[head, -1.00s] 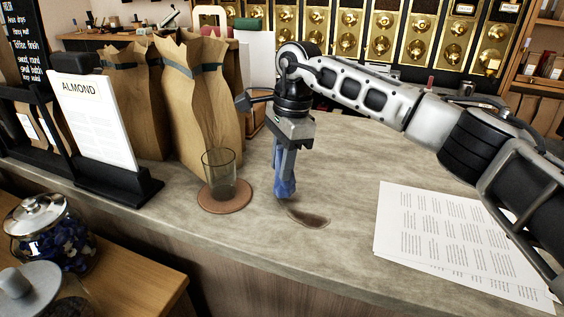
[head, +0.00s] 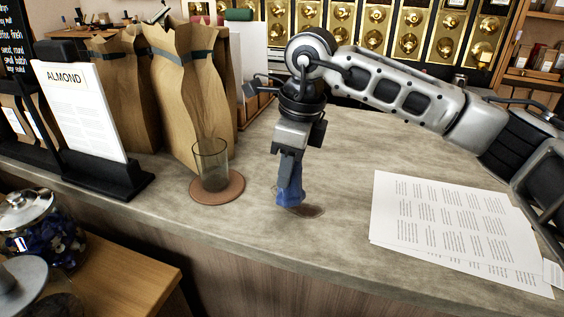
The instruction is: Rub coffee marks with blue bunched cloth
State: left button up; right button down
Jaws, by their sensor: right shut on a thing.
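My right gripper (head: 291,168) points down over the counter and is shut on the blue bunched cloth (head: 289,194). The cloth hangs below the fingers, and its lower end is at the left part of a brown coffee mark (head: 308,211), which it partly hides. I cannot tell whether the cloth presses on the counter. The mark lies on the grey stone counter (head: 345,250). No other coffee mark is clearly visible. My left gripper is not in view.
A glass (head: 211,165) stands on a round coaster (head: 217,188) close left of the cloth. Paper bags (head: 184,100) and an ALMOND sign (head: 82,112) stand farther left. Printed sheets (head: 450,232) lie at the right. The counter between mark and sheets is clear.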

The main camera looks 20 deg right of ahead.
jog(key=shift+s+f+m, duration=0.15)
jog(key=shift+s+m, duration=0.35)
jog(key=shift+f+b, duration=0.55)
jog(key=shift+b, duration=0.2)
jog(key=shift+w+r, duration=0.1)
jog(key=shift+r, duration=0.1)
jog(key=shift+w+f, duration=0.1)
jog(key=shift+f, duration=0.2)
jog(key=shift+f+b, duration=0.45)
jog(key=shift+r, duration=0.1)
jog(key=shift+w+d+r, duration=0.1)
jog(key=shift+w+d, duration=0.1)
jog(key=shift+d, duration=0.9)
jog(key=shift+w+d, duration=0.2)
jog(key=shift+d, duration=0.9)
